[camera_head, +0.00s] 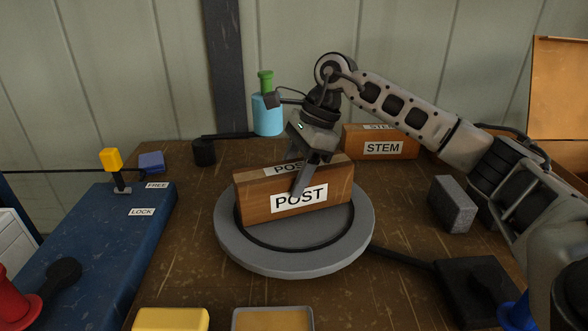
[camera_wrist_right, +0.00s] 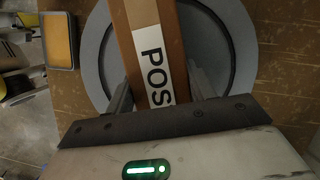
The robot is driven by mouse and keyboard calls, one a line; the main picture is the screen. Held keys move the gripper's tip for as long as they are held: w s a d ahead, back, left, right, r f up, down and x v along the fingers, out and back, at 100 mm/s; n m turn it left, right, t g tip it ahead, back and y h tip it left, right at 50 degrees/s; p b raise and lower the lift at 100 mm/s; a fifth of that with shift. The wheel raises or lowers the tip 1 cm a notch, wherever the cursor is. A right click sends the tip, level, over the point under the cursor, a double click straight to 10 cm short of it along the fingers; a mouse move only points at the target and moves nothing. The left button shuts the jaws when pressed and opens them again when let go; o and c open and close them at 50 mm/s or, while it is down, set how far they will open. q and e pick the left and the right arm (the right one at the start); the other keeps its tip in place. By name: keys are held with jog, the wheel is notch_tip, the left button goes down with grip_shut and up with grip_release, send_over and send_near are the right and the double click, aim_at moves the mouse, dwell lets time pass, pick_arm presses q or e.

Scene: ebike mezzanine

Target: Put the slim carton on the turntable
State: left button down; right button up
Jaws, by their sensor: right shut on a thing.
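The slim carton (camera_head: 255,198), brown with white POST labels, is upright on or just above the round grey turntable (camera_head: 290,262); I cannot tell whether it touches. My right gripper (camera_head: 302,182) comes down from above and is shut on the carton across its narrow width. In the right wrist view the carton (camera_wrist_right: 150,45) runs between the two fingers (camera_wrist_right: 158,92), with the turntable (camera_wrist_right: 232,60) around and below it. The gripper hides part of the carton's top label. My left gripper is not in view.
A STEM carton (camera_head: 398,148) stands behind to the right, and a grey block (camera_head: 452,204) is right of the turntable. A blue bottle (camera_head: 267,117) is at the back. A blue bench unit (camera_head: 105,235) fills the left. Yellow (camera_head: 172,319) and orange-topped (camera_head: 272,318) items lie in front.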

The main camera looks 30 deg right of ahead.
jog(key=shift+f, duration=0.15)
jog(key=o, duration=1.3)
jog(key=shift+r, duration=0.25)
jog(key=v, duration=1.2)
jog(key=shift+f, duration=0.1)
jog(key=shift+s, duration=0.1)
